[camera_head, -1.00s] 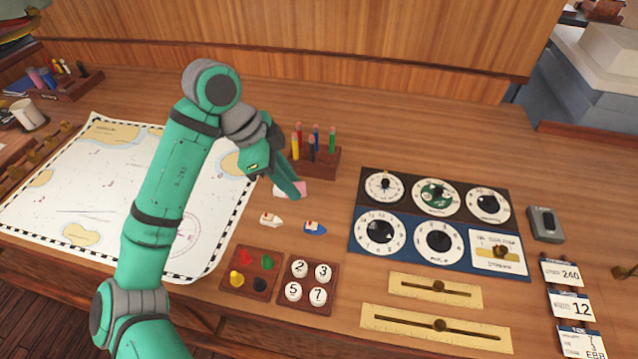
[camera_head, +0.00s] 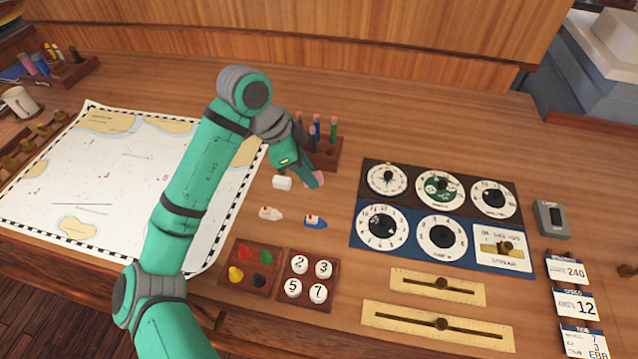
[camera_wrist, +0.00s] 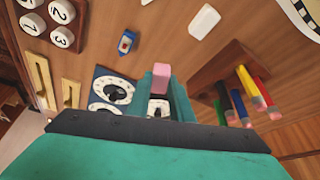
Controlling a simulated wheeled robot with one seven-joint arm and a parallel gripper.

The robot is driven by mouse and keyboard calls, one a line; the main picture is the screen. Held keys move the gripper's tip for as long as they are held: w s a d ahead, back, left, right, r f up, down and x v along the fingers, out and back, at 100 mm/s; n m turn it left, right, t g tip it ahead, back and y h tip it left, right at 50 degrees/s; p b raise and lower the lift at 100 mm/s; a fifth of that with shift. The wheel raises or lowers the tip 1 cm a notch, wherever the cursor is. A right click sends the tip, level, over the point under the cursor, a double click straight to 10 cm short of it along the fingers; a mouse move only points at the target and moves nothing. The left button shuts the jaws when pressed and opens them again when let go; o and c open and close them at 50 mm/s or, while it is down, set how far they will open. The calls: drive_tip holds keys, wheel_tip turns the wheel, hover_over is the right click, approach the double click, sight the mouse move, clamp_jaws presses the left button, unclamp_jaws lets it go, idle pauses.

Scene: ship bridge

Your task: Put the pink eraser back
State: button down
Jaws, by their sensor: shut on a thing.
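The pink eraser (camera_head: 319,178) is between the fingertips of my gripper (camera_head: 311,181), in front of the wooden pencil holder. In the wrist view the pink eraser (camera_wrist: 161,75) sticks out past the two green fingers, which are shut on it. The fingers hide part of it in the head view, and I cannot tell its height above the desk. A white eraser-like block (camera_head: 282,183) lies on the desk just left of my gripper. The pencil holder (camera_head: 326,160) carries several coloured pencils; my arm hides its left part.
Two small model boats, one white (camera_head: 270,213) and one blue (camera_head: 315,222), lie in front of my gripper. A dial panel (camera_head: 358,205) lies to the right, a chart (camera_head: 120,175) to the left. Peg trays (camera_head: 249,270) are near the front edge. Desk right of the holder is clear.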

sight(319, 176)
drive_tip(key=f, duration=0.1)
drive_tip(key=w+d+f, duration=0.1)
drive_tip(key=d+f, duration=0.1)
drive_tip(key=shift+w+d+f, duration=0.1)
drive_tip(key=shift+w+d, duration=0.15)
drive_tip(key=shift+w, duration=0.1)
drive_tip(key=shift+f, duration=1.6)
drive_tip(key=shift+f, duration=0.1)
drive_tip(key=c, duration=1.6)
unclamp_jaws()
drive_tip(key=v, duration=1.2)
